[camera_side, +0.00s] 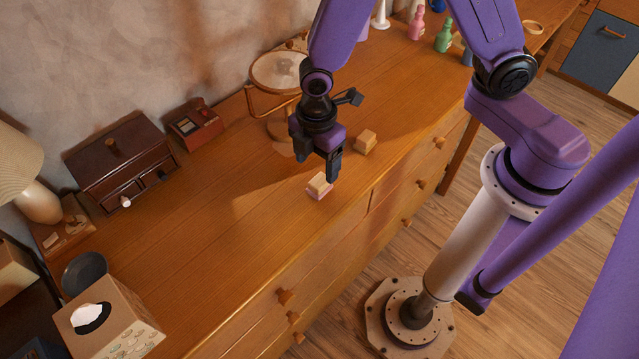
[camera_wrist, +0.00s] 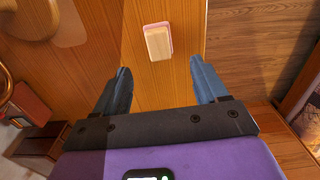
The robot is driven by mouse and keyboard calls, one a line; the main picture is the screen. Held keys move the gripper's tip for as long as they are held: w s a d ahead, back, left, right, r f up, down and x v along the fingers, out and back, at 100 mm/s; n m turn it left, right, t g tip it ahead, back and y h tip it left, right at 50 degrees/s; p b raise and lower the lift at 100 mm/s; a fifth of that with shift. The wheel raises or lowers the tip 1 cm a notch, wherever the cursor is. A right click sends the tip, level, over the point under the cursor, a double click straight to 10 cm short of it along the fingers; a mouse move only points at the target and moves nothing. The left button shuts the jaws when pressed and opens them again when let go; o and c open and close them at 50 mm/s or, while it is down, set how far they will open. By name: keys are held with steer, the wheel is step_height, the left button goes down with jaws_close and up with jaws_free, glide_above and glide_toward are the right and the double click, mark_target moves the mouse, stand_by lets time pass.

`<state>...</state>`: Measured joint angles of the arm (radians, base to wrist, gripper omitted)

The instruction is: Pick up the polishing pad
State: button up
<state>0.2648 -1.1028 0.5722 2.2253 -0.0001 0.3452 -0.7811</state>
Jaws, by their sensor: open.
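The polishing pad (camera_side: 319,187) looks like a small block with a pale wooden top and a pinkish base. It lies flat on the dresser top near the front edge. In the wrist view the pad (camera_wrist: 158,42) lies ahead of the fingertips, roughly centred between them. My gripper (camera_side: 331,170) points down just above the pad in the side view, close to it. In the wrist view my gripper (camera_wrist: 160,68) has its two fingers wide apart with nothing between them.
A similar tan block (camera_side: 365,142) sits behind and right of the pad. A round mirror (camera_side: 280,72) stands near the wall. A dark drawer box (camera_side: 118,155), a red box (camera_side: 194,124) and a tissue box (camera_side: 107,322) stand leftward. The dresser's middle is clear.

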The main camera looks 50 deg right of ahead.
mark_target(318, 182)
steer(key=shift+f, duration=3.75)
steer(key=shift+c, duration=0.3)
steer(key=c, duration=1.1)
